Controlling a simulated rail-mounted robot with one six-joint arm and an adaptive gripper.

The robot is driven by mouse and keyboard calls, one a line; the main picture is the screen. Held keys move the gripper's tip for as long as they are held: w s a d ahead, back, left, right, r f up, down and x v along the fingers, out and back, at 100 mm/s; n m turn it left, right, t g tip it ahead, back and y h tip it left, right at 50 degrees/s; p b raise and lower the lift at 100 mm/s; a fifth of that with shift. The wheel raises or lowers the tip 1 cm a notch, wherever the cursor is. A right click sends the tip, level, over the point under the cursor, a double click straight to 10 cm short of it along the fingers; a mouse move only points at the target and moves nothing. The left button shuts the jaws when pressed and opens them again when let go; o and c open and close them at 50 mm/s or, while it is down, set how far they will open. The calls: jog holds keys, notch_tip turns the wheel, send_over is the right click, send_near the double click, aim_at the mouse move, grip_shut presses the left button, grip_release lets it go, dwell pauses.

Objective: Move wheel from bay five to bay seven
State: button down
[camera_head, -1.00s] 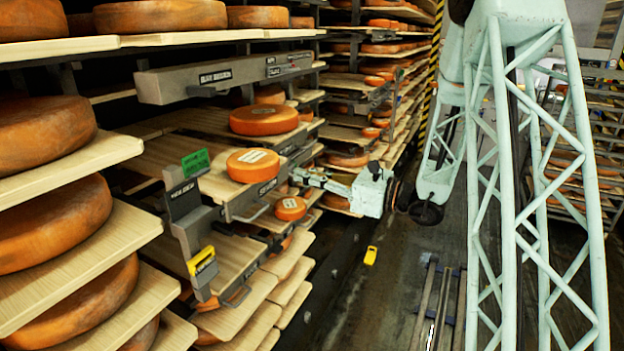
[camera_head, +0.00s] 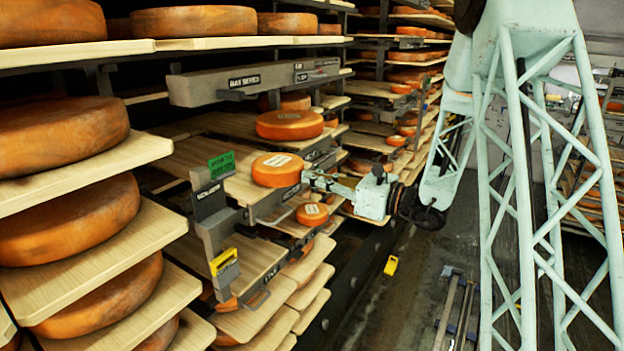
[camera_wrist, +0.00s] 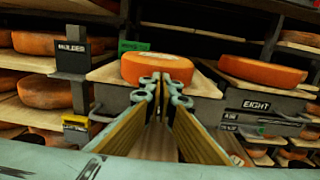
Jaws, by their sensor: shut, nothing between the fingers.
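An orange cheese wheel with a pale label (camera_head: 277,169) lies flat on a pulled-out wooden board (camera_head: 240,184). In the wrist view this wheel (camera_wrist: 150,68) is straight ahead of the fingertips. My gripper (camera_head: 307,178) is at its right side in the head view, fingers pointing at its rim. In the wrist view my gripper (camera_wrist: 165,82) has its fingertips together and empty. They overlap the wheel's front rim; I cannot tell whether they touch. A grey beam above, apparently marked BAY SEVEN (camera_head: 243,82), juts out. I see no readable bay five sign.
A larger wheel (camera_head: 290,125) lies behind, and a small wheel (camera_head: 312,214) lower down. An upright grey post (camera_head: 211,215) stands left of the board, with a green tag (camera_head: 221,166) and a yellow tag (camera_head: 224,262). A plate marked EIGHT (camera_wrist: 256,106) is at right.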

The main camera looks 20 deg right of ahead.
jog(key=shift+x, duration=1.2)
jog(key=shift+s+d, duration=0.1)
jog(key=shift+s, duration=0.05)
jog(key=v, duration=1.3)
jog(key=shift+s+d, duration=0.2)
jog(key=shift+d, duration=0.05)
jog(key=shift+a+r, duration=0.1)
